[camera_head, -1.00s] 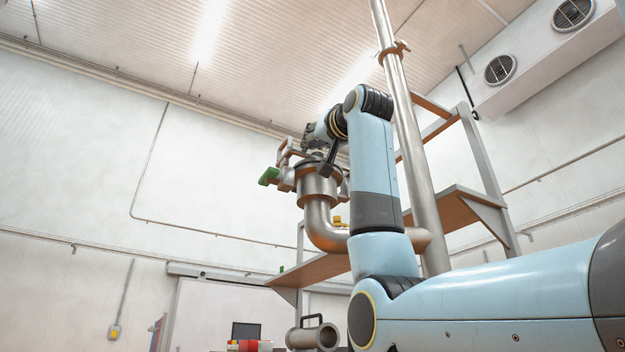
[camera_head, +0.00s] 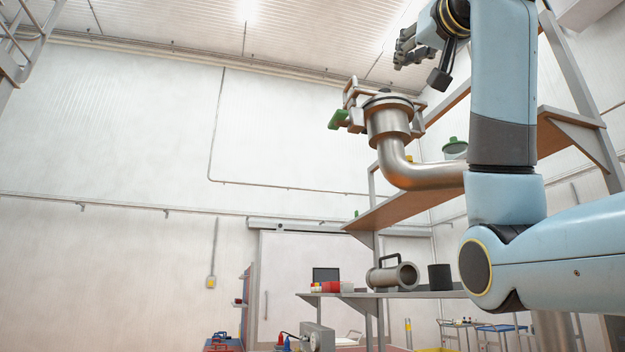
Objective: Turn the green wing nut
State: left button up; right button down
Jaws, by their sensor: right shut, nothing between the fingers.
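The green wing nut (camera_head: 338,119) sticks out at the left side of the clamp on top of a metal pipe (camera_head: 390,130). The pipe's mouth faces up and its elbow bends away to the right. My right gripper (camera_head: 405,50) is shut and empty, above and a little right of the pipe's top, apart from the wing nut in the picture. My right arm hides part of the pipe's right end. My left gripper is not in view.
A brown shelf (camera_head: 400,205) on a grey frame runs behind the pipe, with a green-topped thing (camera_head: 455,148) on it. Below, a bench (camera_head: 395,293) holds a pipe piece with a handle (camera_head: 392,276) and a black cylinder (camera_head: 440,277). The space left of the wing nut looks clear.

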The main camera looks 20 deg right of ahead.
aim_at(341, 118)
jog(key=k+j, duration=0.8)
jog(key=j, duration=0.1)
